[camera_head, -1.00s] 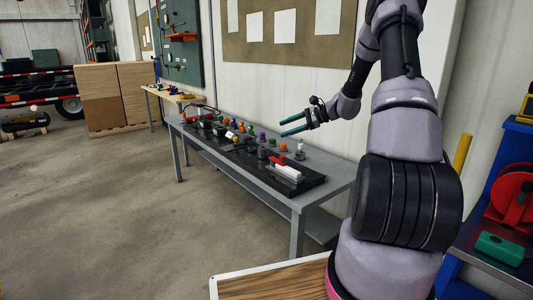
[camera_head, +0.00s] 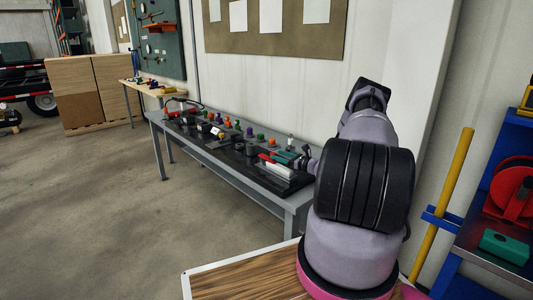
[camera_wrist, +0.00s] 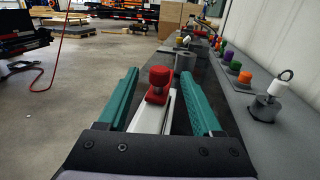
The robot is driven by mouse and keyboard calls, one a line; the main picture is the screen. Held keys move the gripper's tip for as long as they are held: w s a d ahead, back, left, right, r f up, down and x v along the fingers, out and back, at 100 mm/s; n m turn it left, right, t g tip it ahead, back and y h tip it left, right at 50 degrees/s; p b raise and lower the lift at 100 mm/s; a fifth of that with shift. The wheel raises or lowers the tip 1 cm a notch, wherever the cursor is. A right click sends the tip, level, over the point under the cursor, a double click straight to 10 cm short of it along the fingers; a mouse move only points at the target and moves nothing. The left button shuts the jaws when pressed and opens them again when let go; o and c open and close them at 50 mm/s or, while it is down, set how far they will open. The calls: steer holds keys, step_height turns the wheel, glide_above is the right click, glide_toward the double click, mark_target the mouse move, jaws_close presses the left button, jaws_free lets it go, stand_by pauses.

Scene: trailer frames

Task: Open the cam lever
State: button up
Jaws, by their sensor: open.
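A red lever-like part (camera_head: 267,158), which looks like the cam lever, sits at the near end of the black board on the bench. A white bar (camera_head: 277,169) lies beside it. In the wrist view the red part (camera_wrist: 158,80) stands between and slightly beyond my fingers, above the white bar (camera_wrist: 150,117). My gripper (camera_wrist: 160,73) is open, with one teal finger on each side of the red part. I cannot tell whether either finger touches it. In the head view my gripper (camera_head: 286,157) is low over the board, partly hidden by my arm.
The grey bench (camera_head: 245,184) carries the black board with several coloured knobs in a row. A white-topped fitting with a ring (camera_wrist: 268,101) stands to the right in the wrist view. The wall is behind the bench; open floor (camera_head: 90,215) lies to its left.

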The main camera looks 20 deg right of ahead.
mark_target(271, 153)
steer(key=x, duration=0.7)
jaws_close()
stand_by(1.3)
